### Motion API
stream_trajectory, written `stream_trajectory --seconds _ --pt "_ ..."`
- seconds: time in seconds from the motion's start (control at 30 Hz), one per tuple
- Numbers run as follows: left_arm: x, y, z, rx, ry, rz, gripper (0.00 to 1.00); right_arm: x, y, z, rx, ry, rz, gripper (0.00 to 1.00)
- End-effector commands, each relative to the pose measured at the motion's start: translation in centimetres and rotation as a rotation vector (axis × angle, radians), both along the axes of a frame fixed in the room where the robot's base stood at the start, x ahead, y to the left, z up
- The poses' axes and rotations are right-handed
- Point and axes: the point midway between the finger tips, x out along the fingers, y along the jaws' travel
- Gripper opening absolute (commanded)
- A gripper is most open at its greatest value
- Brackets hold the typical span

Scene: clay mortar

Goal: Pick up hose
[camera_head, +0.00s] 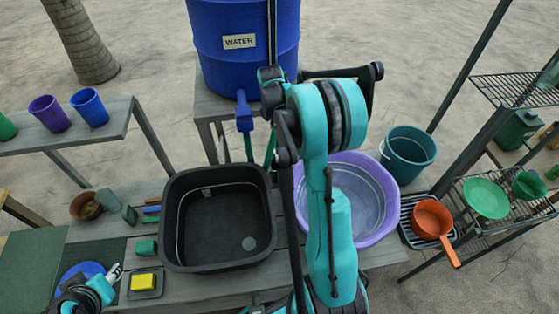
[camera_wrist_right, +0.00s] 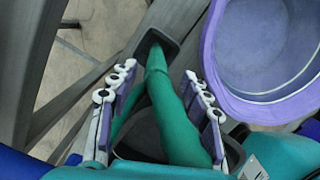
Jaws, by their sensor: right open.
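The green hose (camera_wrist_right: 178,125) runs between the two fingers of my right gripper (camera_wrist_right: 158,74) in the right wrist view. The fingers are open, one on each side of the hose. In the head view, part of the hose (camera_head: 249,148) hangs below the blue tap (camera_head: 244,112) of the water barrel (camera_head: 240,62). My right arm hides much of the area around the hose and right gripper there. My left gripper (camera_head: 113,274) is at the lower left, near a blue plate (camera_head: 80,274); its opening is unclear.
A black tub (camera_head: 186,256) and a purple basin (camera_head: 383,232) stand on the wooden counter, with a teal bucket (camera_head: 412,150) behind. A yellow sponge (camera_head: 143,281) lies front left. An orange pan (camera_head: 433,219) is at right. Cups stand on the left table.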

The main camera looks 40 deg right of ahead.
Motion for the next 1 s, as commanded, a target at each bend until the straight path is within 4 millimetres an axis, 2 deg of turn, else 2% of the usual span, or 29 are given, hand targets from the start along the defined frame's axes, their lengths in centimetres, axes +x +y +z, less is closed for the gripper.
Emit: stream_trajectory --seconds 0.17,0.4,0.67,0.83,0.87,1.0 --pt "0.0 0.0 -0.7 0.000 0.000 0.000 0.40 0.2 -0.2 -1.8 0.000 -0.001 -0.001 0.48" --pt "0.0 0.0 -1.8 0.000 0.000 0.000 0.40 0.4 -0.6 -5.3 0.000 -0.001 -0.002 0.48" --pt "0.0 0.0 -1.7 0.000 0.000 0.000 0.40 0.3 -0.7 -5.7 0.000 -0.001 -0.002 0.48" --pt "0.0 0.0 -1.7 0.000 0.000 0.000 0.40 0.3 -0.6 -5.6 0.000 -0.002 -0.002 0.03" --pt "0.0 0.0 -1.7 0.000 0.000 0.000 0.40 0.3 -0.6 -5.6 0.000 -0.002 -0.002 0.00" --pt "0.0 0.0 -1.7 0.000 0.000 0.000 0.40 0.3 -0.6 -5.6 0.000 -0.001 -0.002 0.00"
